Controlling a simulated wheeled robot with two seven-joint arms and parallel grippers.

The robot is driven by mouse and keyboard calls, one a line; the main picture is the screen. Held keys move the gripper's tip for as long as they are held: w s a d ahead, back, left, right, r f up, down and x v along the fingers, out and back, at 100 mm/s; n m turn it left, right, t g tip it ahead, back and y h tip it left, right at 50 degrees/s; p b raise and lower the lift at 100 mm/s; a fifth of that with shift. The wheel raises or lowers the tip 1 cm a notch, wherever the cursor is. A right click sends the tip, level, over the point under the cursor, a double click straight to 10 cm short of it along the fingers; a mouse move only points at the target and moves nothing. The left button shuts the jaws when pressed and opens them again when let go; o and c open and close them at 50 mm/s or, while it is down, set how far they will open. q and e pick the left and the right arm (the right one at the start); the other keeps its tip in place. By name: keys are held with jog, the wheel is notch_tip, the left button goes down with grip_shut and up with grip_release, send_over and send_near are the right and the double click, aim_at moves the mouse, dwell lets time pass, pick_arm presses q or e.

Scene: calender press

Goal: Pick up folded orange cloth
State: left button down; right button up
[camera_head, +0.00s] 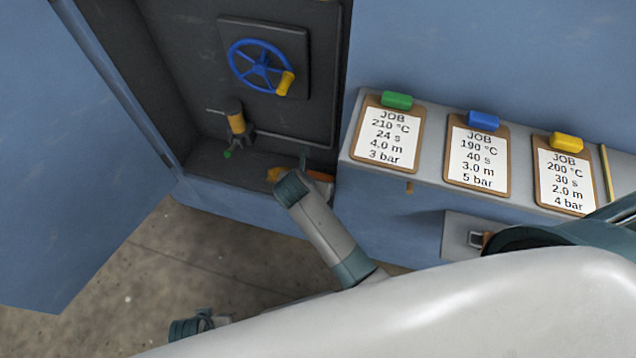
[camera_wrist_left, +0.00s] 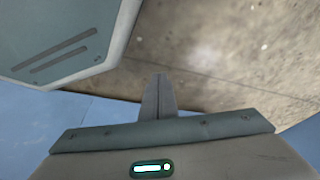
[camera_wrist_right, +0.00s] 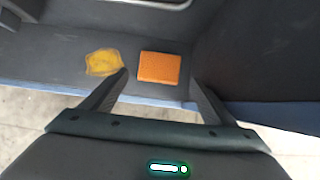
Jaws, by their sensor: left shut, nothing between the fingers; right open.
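The folded orange cloth (camera_wrist_right: 160,67) is a flat, nearly square pad on the dark floor of the open cabinet. In the head view only part of the orange cloth (camera_head: 319,176) shows, beside my right arm. My right gripper (camera_wrist_right: 158,77) is open, with its fingertips on either side of the cloth in the picture. I cannot tell the remaining height above it, and nothing is gripped. A crumpled yellow cloth (camera_wrist_right: 103,62) lies left of the orange one, close to the left fingertip in the picture. My left gripper (camera_wrist_left: 160,78) is shut and empty, over bare floor.
A grey ledge (camera_head: 347,152) carries several job clipboards. The blue door (camera_head: 60,150) stands open at left.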

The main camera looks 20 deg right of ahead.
aim_at(315, 174)
pick_arm(q)
jog(key=shift+w+r, duration=0.1)
jog(key=shift+r, duration=0.85)
pick_arm(e)
jog(key=shift+x, duration=1.55)
jog(key=shift+w+d+f+b, duration=0.15)
jog(key=shift+w+f+b, duration=0.15)
jog(key=shift+f+b, duration=0.25)
jog(key=shift+b+x, duration=0.35)
jog(key=shift+x, duration=1.55)
pick_arm(q)
notch_tip(315, 174, up, 4)
jog(key=shift+d, duration=0.1)
pick_arm(e)
jog(key=c, duration=0.8)
